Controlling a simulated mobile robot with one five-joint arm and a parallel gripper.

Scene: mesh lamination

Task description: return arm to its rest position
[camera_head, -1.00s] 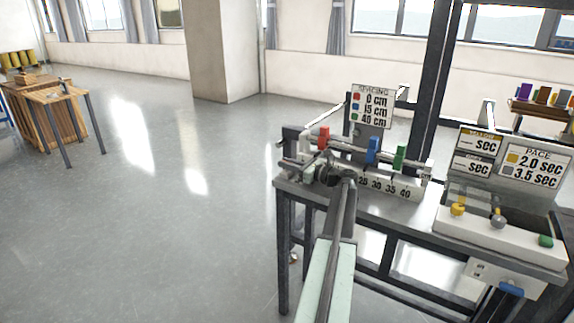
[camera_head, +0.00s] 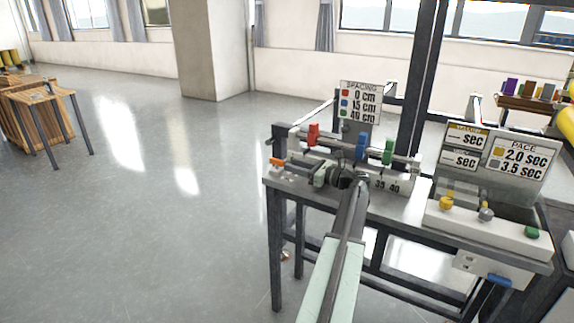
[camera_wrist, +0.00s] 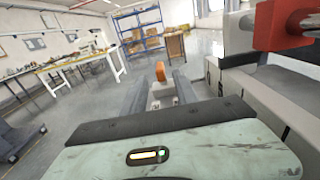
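My gripper (camera_head: 340,177) is over the left part of the bench, in front of the spacing rail, seen from behind along my arm. In the wrist view my gripper (camera_wrist: 162,92) has two grey fingers apart, with a gap between them. An orange knob (camera_wrist: 160,72) shows beyond that gap; I see no contact. In the head view the orange knob (camera_head: 277,161) sits at the bench's left end, left of my gripper. My forearm hides part of the numbered scale.
The rail carries red (camera_head: 313,134), blue (camera_head: 362,146) and green (camera_head: 388,151) sliders. The red slider (camera_wrist: 285,22) is close at upper right in the wrist view. A pace panel with knobs (camera_head: 486,214) stands on the right. The floor left of the bench (camera_head: 180,230) is clear.

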